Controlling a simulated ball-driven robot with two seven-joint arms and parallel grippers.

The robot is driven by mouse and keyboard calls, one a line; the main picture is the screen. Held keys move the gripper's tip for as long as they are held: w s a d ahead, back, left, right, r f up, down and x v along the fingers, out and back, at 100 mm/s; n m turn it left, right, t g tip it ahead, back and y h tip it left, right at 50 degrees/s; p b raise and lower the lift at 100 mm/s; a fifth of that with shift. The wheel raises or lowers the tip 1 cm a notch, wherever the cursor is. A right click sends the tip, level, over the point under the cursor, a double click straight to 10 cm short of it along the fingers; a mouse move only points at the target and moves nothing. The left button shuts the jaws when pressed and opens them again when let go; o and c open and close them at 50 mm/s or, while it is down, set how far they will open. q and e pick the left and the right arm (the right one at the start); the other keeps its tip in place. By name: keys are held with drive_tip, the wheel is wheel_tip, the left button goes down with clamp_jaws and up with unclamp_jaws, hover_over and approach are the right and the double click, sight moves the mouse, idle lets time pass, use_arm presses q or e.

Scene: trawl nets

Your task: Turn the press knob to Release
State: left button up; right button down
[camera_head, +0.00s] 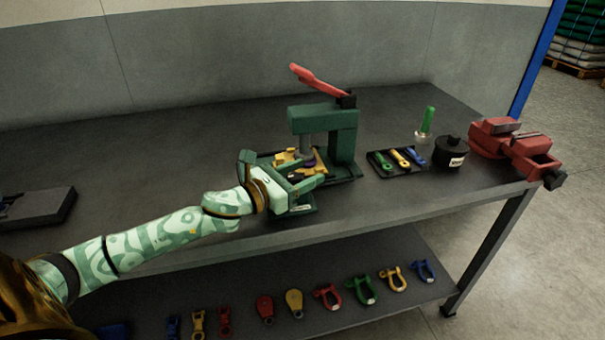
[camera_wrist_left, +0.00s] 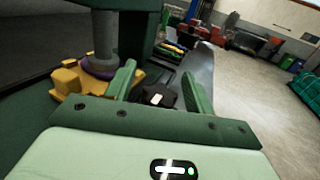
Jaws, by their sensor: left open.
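The press (camera_head: 346,137) is a green frame with a raised red lever (camera_head: 318,82) and a grey ram above a yellow piece with a purple ring. My left gripper (camera_head: 302,176) reaches in low at the front of the press, its jaws open. In the left wrist view, a dark knob (camera_wrist_left: 157,97) with a white mark sits between the two green fingers (camera_wrist_left: 160,72). Whether the fingers touch it I cannot tell. The knob's lettering and setting cannot be read. The yellow piece (camera_wrist_left: 68,82) is left of the fingers. My right gripper is not in view.
Right of the press are a black tray (camera_head: 376,170) of coloured tools, a black pot (camera_head: 450,153), a green-handled item (camera_head: 427,122) and a red vise (camera_head: 505,140). Shackles lie on the lower shelf. The bench (camera_head: 170,160) left of the press is mostly clear.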

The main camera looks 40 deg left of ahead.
use_arm(q)
drive_tip(key=c, duration=1)
drive_tip(key=shift+o, duration=0.2)
